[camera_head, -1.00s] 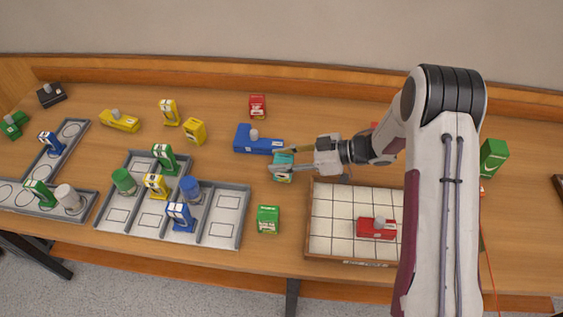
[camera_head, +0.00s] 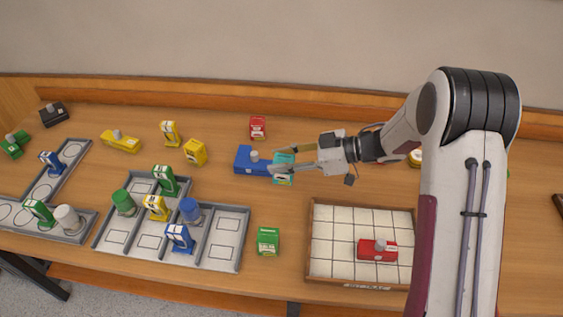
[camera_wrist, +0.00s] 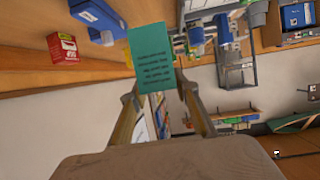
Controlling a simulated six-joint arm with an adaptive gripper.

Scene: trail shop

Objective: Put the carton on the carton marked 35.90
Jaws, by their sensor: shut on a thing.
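My gripper (camera_head: 276,160) is shut on a teal carton (camera_head: 284,169), which also shows upright between the fingers in the wrist view (camera_wrist: 152,56). The carton is held just right of a blue box, apparently above the table. Other small cartons stand on the table: a red one (camera_head: 258,127) at the back, a yellow one (camera_head: 195,151) on the left and a green one (camera_head: 268,241) in front. The red carton also shows in the wrist view (camera_wrist: 64,48). I cannot read a 35.90 mark on any carton.
The blue box (camera_head: 248,161) with a grey knob lies close left of my gripper. A tiled tray (camera_head: 335,228) holding a red box (camera_head: 377,250) is at front right. Grey divided trays (camera_head: 228,225) with several items fill the left. Bare table lies around the green carton.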

